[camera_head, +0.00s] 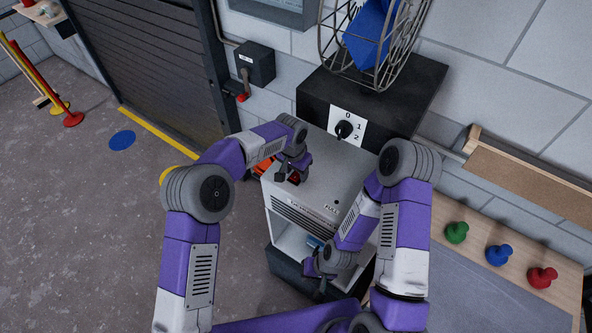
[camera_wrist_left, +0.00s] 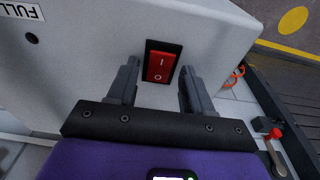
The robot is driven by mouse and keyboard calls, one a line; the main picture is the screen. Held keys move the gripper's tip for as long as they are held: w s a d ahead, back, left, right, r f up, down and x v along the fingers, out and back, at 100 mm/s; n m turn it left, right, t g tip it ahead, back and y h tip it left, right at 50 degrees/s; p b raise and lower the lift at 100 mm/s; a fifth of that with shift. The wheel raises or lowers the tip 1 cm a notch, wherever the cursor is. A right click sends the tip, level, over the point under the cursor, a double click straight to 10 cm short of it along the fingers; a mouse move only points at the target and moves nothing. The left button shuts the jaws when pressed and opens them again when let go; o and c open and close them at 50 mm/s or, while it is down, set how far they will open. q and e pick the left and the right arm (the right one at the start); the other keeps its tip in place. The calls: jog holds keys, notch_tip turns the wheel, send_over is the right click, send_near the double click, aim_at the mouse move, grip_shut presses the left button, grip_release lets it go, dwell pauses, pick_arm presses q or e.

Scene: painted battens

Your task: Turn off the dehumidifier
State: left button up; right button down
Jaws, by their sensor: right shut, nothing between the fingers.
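The dehumidifier (camera_head: 322,187) is a pale grey box with a front grille, a FULL label and an open lower bay. Its red rocker switch (camera_wrist_left: 161,66), marked I and O in a black frame, is on the top face; which side is pressed I cannot tell. My left gripper (camera_head: 287,179) is over the top's left part. In the left wrist view, its two fingers (camera_wrist_left: 158,88) are apart, one on each side of the switch, with nothing between them. My right gripper (camera_head: 321,287) is shut and empty, low before the open bay.
Behind stands a black box (camera_head: 318,92) with a 0-1-2 dial (camera_head: 344,130) and a wire-caged blue fan (camera_head: 372,38). A wall box (camera_head: 254,64) hangs beside the shutter. Green, blue and red knobs (camera_head: 499,255) sit on the right.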

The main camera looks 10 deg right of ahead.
aim_at(294, 179)
pick_arm(q)
jog(key=r, duration=0.7)
jog(key=shift+s+a+r, duration=0.25)
jog(key=shift+s+a, duration=0.1)
jog(key=shift+s, duration=0.1)
dwell(0.3)
